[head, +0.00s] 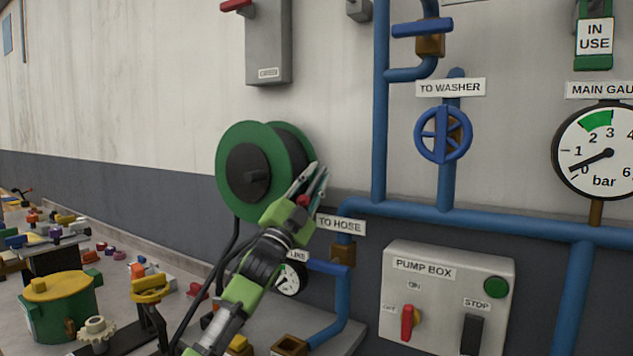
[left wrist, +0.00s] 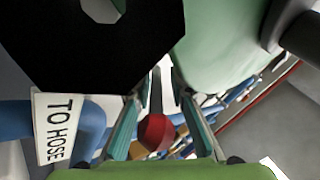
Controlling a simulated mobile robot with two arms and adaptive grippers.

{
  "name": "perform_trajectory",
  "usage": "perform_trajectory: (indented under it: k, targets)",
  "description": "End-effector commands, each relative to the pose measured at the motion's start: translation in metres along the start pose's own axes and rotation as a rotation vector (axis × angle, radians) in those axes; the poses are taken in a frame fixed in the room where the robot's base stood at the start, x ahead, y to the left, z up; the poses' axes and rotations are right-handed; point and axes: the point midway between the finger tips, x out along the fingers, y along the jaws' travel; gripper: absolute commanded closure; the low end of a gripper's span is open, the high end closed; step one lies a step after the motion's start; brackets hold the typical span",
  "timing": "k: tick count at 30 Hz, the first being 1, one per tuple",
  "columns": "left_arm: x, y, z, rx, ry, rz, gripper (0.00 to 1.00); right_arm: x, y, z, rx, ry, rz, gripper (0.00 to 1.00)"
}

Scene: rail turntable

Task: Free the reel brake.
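The hose reel (head: 262,150), green with a dark hub, hangs on the wall in the head view. Its brake shows as a red ball knob (head: 303,200) at the reel's lower right. In the left wrist view the red knob (left wrist: 157,133) sits on a dark rod between my fingers. My left gripper (head: 312,178) is at the reel's lower right edge. In the left wrist view its two fingers (left wrist: 160,112) stand apart on either side of the knob, with gaps visible on both sides. My right gripper is out of view.
The "TO HOSE" sign (head: 340,225) and blue pipe (head: 480,222) are just right of my gripper. The pump box (head: 447,310) is lower right. A cluttered bench with a green pot (head: 60,312) is at left. A large black shape (left wrist: 60,40) blocks the wrist view's upper left.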

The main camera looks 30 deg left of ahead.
Motion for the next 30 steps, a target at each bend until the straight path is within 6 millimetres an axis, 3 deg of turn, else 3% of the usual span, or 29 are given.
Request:
perform_trajectory:
  k: [14, 30]
  targets:
    - [-0.008, 0.004, 0.001, -0.001, -0.002, 0.006, 0.74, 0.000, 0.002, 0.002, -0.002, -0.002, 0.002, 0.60]
    - [-0.094, 0.004, 0.001, 0.000, -0.002, 0.007, 0.74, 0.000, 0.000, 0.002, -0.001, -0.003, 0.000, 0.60]
